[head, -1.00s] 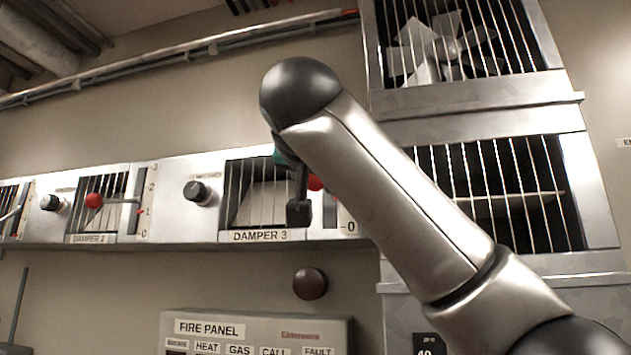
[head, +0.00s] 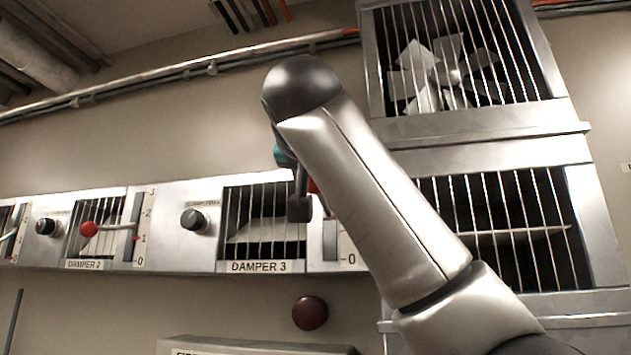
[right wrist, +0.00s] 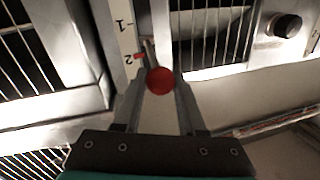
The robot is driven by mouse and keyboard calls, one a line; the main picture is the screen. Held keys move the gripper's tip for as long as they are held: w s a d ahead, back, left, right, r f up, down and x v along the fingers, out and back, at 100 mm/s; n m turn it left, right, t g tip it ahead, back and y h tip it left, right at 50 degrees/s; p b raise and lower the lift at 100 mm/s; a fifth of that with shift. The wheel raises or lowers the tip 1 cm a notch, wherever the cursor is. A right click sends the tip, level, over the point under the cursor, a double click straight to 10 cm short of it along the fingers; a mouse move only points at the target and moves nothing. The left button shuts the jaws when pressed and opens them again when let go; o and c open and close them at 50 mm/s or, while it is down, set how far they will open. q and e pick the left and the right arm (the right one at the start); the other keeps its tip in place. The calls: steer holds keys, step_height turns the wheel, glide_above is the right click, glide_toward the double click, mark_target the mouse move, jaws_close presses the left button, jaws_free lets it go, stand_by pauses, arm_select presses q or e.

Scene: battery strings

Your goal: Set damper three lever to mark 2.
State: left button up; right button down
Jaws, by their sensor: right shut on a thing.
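The damper three lever ends in a red knob (right wrist: 160,81), seen in the right wrist view between the fingers of my right gripper (right wrist: 160,92), which is shut on it. The red pointer (right wrist: 140,56) stands at or very near mark 2 (right wrist: 129,59) on the scale. In the head view my right gripper (head: 300,206) is at the right side of the damper 3 window (head: 262,208), and my arm hides most of the knob (head: 313,187) and the upper scale. The label (head: 260,267) reads DAMPER 3. My left gripper is not in view.
Damper 2 (head: 88,229) with its own red knob is to the left. A black dial (head: 194,220) sits between the two dampers. A caged fan (head: 450,75) is at upper right. A dark red round button (head: 310,313) is on the wall below, above a grey panel box.

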steer(key=shift+s+r, duration=0.1)
steer(key=shift+r, duration=0.15)
steer(key=c, duration=0.9)
jaws_free()
steer(key=o, duration=0.4)
steer(key=shift+f, duration=0.2)
steer(key=shift+s+a, duration=0.1)
steer(key=shift+s, duration=0.15)
steer(key=s+b, duration=0.1)
steer(key=s, duration=0.4)
steer(key=s+b, duration=0.2)
steer(key=s, duration=0.2)
steer(key=s+a+b, duration=0.1)
steer(key=s+b, duration=0.1)
steer(key=s, duration=0.3)
steer(key=shift+s, duration=0.3)
steer(key=shift+d, duration=0.1)
steer(key=shift+w, duration=0.1)
